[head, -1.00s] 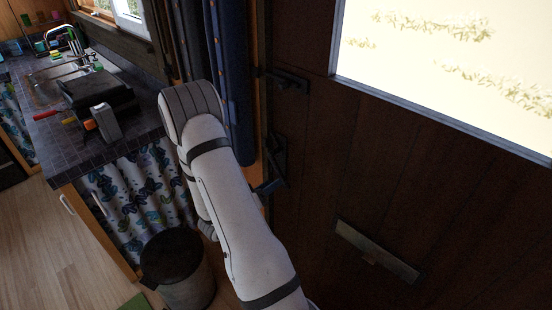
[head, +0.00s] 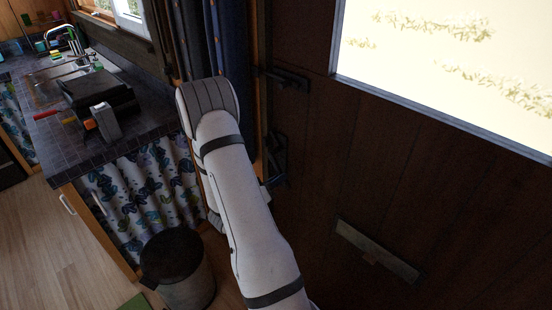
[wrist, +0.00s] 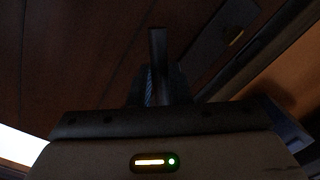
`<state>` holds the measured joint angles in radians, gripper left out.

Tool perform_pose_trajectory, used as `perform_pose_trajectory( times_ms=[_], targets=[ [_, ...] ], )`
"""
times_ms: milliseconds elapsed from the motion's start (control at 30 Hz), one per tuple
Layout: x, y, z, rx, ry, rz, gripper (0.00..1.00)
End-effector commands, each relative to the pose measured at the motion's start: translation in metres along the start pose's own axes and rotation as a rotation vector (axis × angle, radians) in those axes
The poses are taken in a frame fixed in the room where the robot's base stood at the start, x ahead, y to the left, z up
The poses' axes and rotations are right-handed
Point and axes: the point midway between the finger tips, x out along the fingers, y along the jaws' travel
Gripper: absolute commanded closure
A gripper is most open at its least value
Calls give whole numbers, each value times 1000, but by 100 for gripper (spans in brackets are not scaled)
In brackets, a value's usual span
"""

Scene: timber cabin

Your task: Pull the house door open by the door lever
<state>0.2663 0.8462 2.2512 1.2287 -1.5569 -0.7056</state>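The dark wooden house door (head: 335,165) fills the right of the head view and looks shut. Its black door lever (head: 277,181) and lock plate (head: 279,152) sit near the door's left edge, and my forearm partly covers the lever. My gripper is mostly hidden behind my arm in the head view. In the wrist view my gripper (wrist: 158,88) points at the dark door, with a dark upright bar at its fingers. I cannot tell whether this bar is the lever or a finger, or whether they touch. A dark plate (wrist: 207,45) with a small brass spot lies beyond.
A black latch (head: 285,79) is above the lever, and a metal letter plate (head: 377,251) is lower on the door. A blue curtain (head: 236,75) hangs beside the frame. A bin (head: 180,275) and a tiled counter (head: 45,140) stand left of my arm.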

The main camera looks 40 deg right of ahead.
Motion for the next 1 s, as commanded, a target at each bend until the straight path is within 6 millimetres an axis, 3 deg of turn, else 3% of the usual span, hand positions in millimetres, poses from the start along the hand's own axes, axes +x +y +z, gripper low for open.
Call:
perform_pose_trajectory(
  times_ms=[167, 467, 1000],
  targets=[
    [0, -1, 0, 0, 0, -2, 100],
    [-2, -1, 0, -1, 2, -5, 100],
    [-33, 2, 3, -3, 28, -40, 100]
  ],
)
